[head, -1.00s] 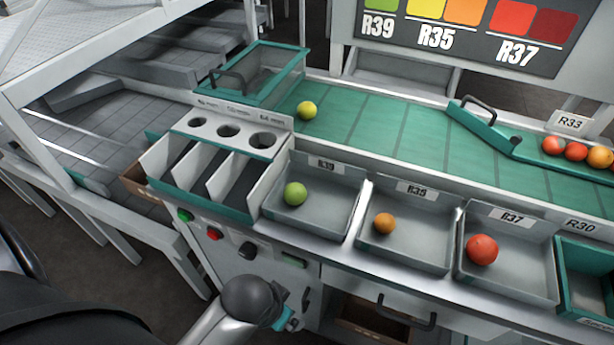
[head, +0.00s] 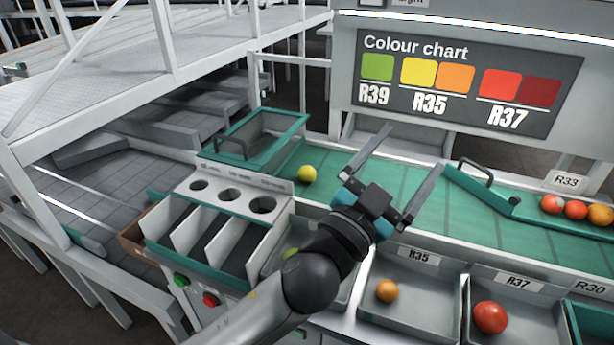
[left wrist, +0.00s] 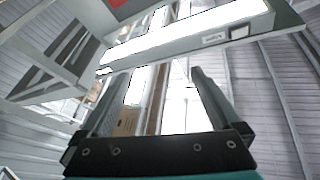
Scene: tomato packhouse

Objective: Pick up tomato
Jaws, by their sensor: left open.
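A yellow tomato (head: 306,174) sits on the green belt (head: 335,185) near its left end. My left gripper (head: 416,147) is open and empty, raised to the right of it, fingers pointing up and away in the head view. In the left wrist view the open fingers (left wrist: 160,72) face the roof and a light fixture, with no tomato between them. A green tomato (head: 290,254) in the left bin is partly hidden by my arm. An orange tomato (head: 387,291) lies in the R35 bin and a red tomato (head: 490,317) in the R37 bin. My right gripper is not in view.
A sizing block with round holes (head: 229,195) and slots stands left of the bins. A teal-rimmed tray (head: 262,140) is behind it. A teal divider with a handle (head: 483,187) crosses the belt, with several tomatoes (head: 576,210) beyond. The colour chart (head: 455,80) stands behind.

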